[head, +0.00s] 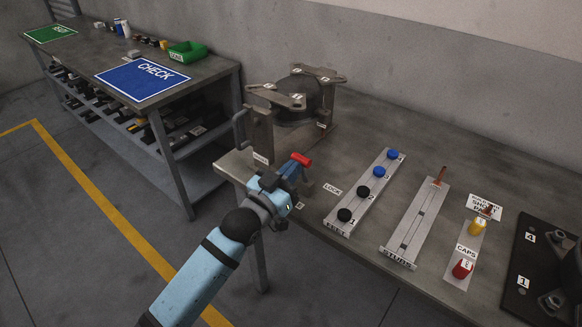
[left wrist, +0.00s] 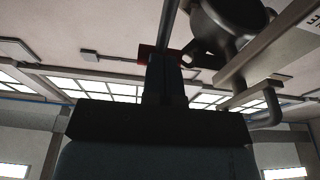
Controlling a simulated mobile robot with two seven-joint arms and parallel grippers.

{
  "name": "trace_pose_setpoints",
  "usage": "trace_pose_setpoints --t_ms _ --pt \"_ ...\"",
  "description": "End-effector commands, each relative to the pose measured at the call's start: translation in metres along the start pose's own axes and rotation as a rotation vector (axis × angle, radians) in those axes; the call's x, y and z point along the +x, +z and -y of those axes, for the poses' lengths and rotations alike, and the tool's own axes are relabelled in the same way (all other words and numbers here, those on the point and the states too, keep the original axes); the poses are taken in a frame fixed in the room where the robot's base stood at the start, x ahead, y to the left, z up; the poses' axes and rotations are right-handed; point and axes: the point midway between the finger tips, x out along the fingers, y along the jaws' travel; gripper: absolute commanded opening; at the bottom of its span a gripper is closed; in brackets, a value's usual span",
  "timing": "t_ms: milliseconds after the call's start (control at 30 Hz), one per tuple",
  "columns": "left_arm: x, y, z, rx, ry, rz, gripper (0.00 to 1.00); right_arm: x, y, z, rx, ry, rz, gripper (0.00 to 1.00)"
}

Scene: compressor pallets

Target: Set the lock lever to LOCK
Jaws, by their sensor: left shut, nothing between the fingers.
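The lock lever shows as a red grip (head: 301,158) at the front edge of the bench, beside the compressor fixture. The rest of the lever is hidden behind my left gripper (head: 291,174), which is shut and empty right at the red grip. I cannot tell whether they touch. The LOCK label (head: 332,189) lies to the right of the lever, and a smaller label (head: 260,158) lies to its left. In the left wrist view, a red part (left wrist: 147,54) shows just behind the dark shut fingers (left wrist: 164,76). My right gripper is not in view.
A dark compressor (head: 297,103) sits in a clamped fixture behind the lever, with a grey crank handle (head: 240,128) on its left. A side table (head: 215,70) stands at left.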

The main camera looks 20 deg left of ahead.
Motion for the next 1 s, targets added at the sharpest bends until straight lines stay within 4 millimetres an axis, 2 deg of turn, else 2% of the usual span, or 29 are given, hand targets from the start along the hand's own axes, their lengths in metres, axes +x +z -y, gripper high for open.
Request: trace_pose_setpoints --t_ms 33,267,400,733,1000 --pt "0.003 -0.008 0.0 0.0 0.0 0.016 0.0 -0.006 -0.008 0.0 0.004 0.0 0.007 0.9" --pt "0.015 -0.018 0.0 0.0 0.0 0.136 0.0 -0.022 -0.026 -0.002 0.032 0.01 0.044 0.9" --pt "0.024 -0.022 0.0 0.001 0.0 0.233 0.0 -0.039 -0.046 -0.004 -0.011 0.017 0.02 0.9" --pt "0.045 -0.019 0.0 0.0 0.0 0.463 0.0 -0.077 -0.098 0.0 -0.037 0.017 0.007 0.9" --pt "0.056 -0.01 0.0 0.0 -0.001 0.584 0.0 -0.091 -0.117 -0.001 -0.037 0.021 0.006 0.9"
